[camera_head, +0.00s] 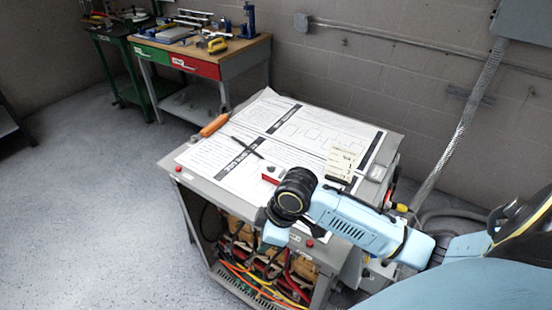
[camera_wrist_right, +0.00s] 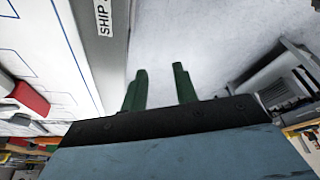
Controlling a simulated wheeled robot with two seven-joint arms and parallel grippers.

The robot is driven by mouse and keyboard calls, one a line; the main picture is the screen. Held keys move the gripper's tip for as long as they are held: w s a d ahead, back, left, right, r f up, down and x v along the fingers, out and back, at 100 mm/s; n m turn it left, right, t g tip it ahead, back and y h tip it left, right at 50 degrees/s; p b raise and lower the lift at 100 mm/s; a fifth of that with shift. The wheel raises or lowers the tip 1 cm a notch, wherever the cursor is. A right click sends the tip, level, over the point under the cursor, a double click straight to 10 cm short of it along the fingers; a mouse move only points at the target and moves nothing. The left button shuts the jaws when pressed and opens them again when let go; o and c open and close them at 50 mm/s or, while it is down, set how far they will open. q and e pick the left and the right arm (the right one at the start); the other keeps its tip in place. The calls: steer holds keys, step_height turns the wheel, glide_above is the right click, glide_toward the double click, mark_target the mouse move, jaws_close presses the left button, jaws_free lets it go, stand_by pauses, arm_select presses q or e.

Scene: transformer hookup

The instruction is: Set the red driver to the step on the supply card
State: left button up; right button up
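A small red piece (camera_head: 270,179), perhaps the red driver, lies on the cart top just left of my right wrist, partly hidden by it. A red and grey object also shows at the left of the right wrist view (camera_wrist_right: 30,98). A cream card with dark writing (camera_head: 342,162), perhaps the supply card, stands on the sheets right of it; its writing is too small to read surely. My right gripper (camera_wrist_right: 160,84) shows two green fingers apart with nothing between them, and grey floor behind. Its fingers are hidden in the head view. My left gripper is not in view.
Printed sheets (camera_head: 225,160) cover the grey cart top. An orange-handled tool (camera_head: 214,125) lies at its left edge and a thin black crossed item (camera_head: 247,147) on the sheets. Cables (camera_head: 265,285) fill the shelf below. A workbench (camera_head: 190,70) stands behind; the floor at left is clear.

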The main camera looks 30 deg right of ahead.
steer(key=shift+n, duration=0.6)
steer(key=w+d+r, duration=0.2)
steer(key=w+d, duration=0.1)
steer(key=w+d+r, duration=0.2)
steer(key=w+d, duration=0.1)
steer(key=w+d+r, duration=0.2)
steer(key=w+d, duration=0.1)
steer(key=shift+d+r, duration=0.25)
steer(key=shift+r, duration=0.05)
glide_toward(273, 166)
steer(key=shift+m, duration=0.3)
steer(key=x, duration=0.7)
steer(key=shift+a+f+b, duration=0.1)
steer(key=shift+f+b, duration=0.2)
steer(key=shift+f, duration=0.1)
jaws_close()
